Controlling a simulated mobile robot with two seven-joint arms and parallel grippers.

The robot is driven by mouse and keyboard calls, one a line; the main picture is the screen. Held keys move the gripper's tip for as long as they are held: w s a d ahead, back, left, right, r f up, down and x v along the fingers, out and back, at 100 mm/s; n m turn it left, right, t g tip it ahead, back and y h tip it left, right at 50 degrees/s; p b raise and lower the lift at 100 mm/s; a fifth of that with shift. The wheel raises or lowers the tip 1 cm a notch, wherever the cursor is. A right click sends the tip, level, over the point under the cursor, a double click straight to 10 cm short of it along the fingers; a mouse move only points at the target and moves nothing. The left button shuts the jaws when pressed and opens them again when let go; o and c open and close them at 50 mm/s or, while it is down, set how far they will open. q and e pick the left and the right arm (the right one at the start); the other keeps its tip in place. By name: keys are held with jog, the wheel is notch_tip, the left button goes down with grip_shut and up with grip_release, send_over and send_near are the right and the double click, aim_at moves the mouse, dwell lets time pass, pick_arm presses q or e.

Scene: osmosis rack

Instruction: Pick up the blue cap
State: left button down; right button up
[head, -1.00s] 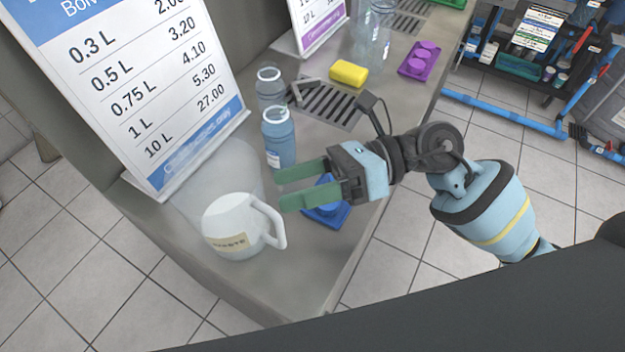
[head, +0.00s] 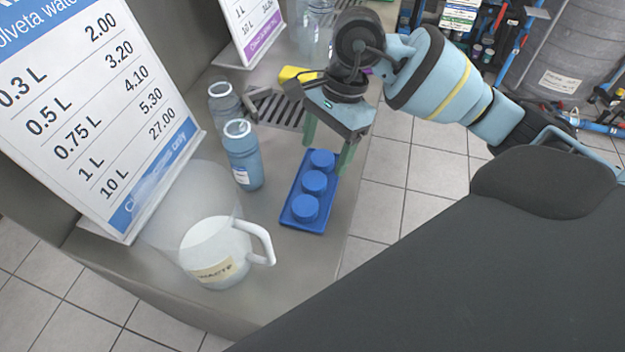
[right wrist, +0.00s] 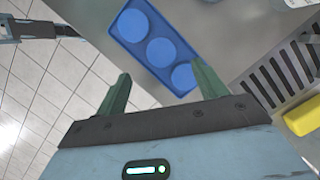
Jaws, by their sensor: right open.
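A blue tray (head: 293,217) lies on the counter and holds three round blue caps in a row: a near one (head: 306,208), a middle one (head: 314,182) and a far one (head: 322,159). My right gripper (head: 329,157) is open and points down over the far end of the tray, with its green fingers to either side of the far cap's end. In the right wrist view the fingers (right wrist: 158,92) are apart with nothing between them, and the far cap (right wrist: 183,76) lies just beyond them, close to one fingertip. My left gripper does not show.
A blue bottle (head: 243,155) and a greyer bottle (head: 223,103) stand left of the tray. A white jug (head: 215,248) stands at the front, by a price board (head: 100,110). A drain grate (head: 283,111) and yellow sponge (head: 290,74) lie behind. The counter edge is close on the right.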

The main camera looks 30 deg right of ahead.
aim_at(314, 180)
jog(key=shift+x, duration=3.4)
jog(key=shift+a, duration=0.1)
jog(key=shift+r, duration=0.1)
jog(key=shift+c, duration=0.3)
jog(key=c, duration=1)
